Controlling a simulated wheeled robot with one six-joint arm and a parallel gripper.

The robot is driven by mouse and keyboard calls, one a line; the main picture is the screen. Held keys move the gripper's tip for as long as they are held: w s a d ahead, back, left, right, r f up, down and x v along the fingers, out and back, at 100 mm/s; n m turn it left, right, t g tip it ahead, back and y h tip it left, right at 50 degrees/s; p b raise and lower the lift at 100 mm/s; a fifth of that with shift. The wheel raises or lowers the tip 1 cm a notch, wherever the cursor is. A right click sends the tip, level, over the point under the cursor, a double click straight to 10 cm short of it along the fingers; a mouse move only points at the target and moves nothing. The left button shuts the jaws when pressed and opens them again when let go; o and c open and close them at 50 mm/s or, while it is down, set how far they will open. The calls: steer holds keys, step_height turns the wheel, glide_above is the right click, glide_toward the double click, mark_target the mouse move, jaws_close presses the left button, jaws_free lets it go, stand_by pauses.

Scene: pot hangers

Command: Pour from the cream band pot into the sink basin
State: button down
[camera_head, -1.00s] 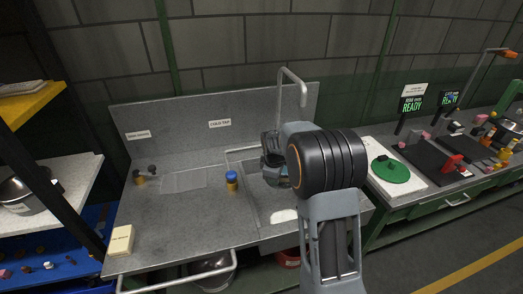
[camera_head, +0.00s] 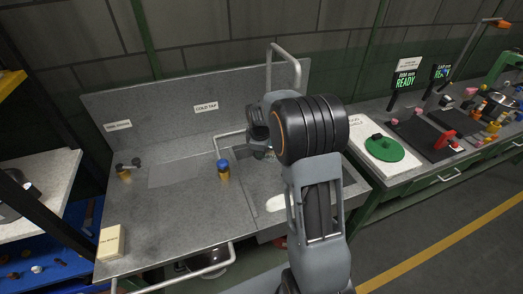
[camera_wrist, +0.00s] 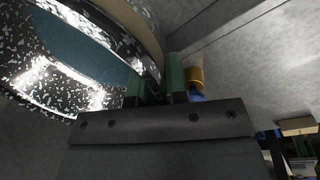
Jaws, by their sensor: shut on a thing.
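The cream band pot (camera_wrist: 85,55) fills the upper left of the wrist view, close to the camera. It is speckled black and white with a cream band, and a teal surface shows inside it. It looks tilted in that view. My gripper (camera_wrist: 160,88) has its green-padded fingers shut at the pot's edge; the exact grip point is unclear. In the head view my arm hides the pot. The sink basin (camera_head: 262,190) lies in the grey counter, partly behind my arm, with a white patch (camera_head: 276,203) at its front.
A blue-topped brass tap (camera_head: 223,171) stands left of the basin; it also shows beside my fingers in the wrist view (camera_wrist: 194,78). A tall pale pipe (camera_head: 298,72) rises behind my arm. A cream box (camera_head: 111,242) sits at the counter's front left. A green disc (camera_head: 384,148) lies to the right.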

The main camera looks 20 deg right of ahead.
steer(key=shift+a+f+t+y+b, duration=0.1)
steer(key=shift+f+t+y+b, duration=0.3)
steer(key=shift+f+b, duration=0.9)
steer(key=shift+y, duration=0.3)
steer(key=shift+w+r+y+b, duration=0.15)
steer(key=shift+r+y+b, duration=0.2)
steer(key=shift+r+y, duration=0.15)
steer(key=r+t+y+b, duration=0.1)
steer(key=y+b, duration=0.1)
steer(key=b, duration=0.1)
steer(key=shift+r, duration=0.15)
steer(key=y+b, duration=0.1)
steer(key=b, duration=0.1)
steer(key=r+t+y+b, duration=0.1)
steer(key=b, duration=0.2)
steer(key=shift+s+d+r+t+y, duration=0.25)
steer(key=shift+s+d+t+y, duration=0.05)
steer(key=shift+d, duration=0.1)
steer(key=y+b, duration=0.1)
steer(key=d+t+b, duration=0.1)
steer(key=b, duration=0.1)
steer(key=y+b, duration=0.1)
steer(key=b, duration=0.1)
steer(key=shift+s+d+r+m+y, duration=0.2)
steer(key=shift+s+r+m+y, duration=0.1)
steer(key=shift+r+t+y+b, duration=0.3)
steer(key=shift+b, duration=0.1)
steer(key=shift+r, duration=0.2)
